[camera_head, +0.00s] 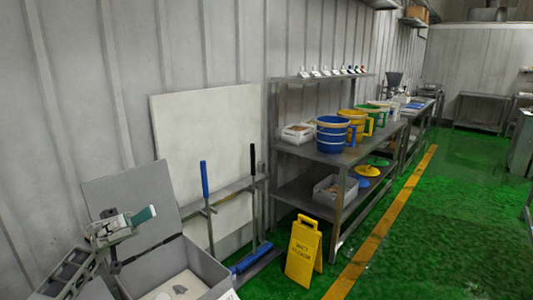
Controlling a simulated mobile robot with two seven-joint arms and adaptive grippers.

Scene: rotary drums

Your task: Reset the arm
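My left arm comes in from the lower left edge, and its gripper (118,227) is above the left side of an open grey box (207,266). A teal-green piece shows at the gripper's right end; I cannot tell whether it is part of the gripper or something held. The finger gap is too small to make out. The box's grey lid (135,195) stands raised behind the gripper. Pale material (172,289) with a small grey piece on it lies in the box. My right gripper is out of view.
A yellow wet-floor sign (303,250) stands right of the box. Blue-handled (204,180) and black-handled (252,160) tools lean near a white board (207,135). A metal rack (340,195) holds blue (333,135) and yellow buckets (356,125). Green floor (450,230) is clear at right.

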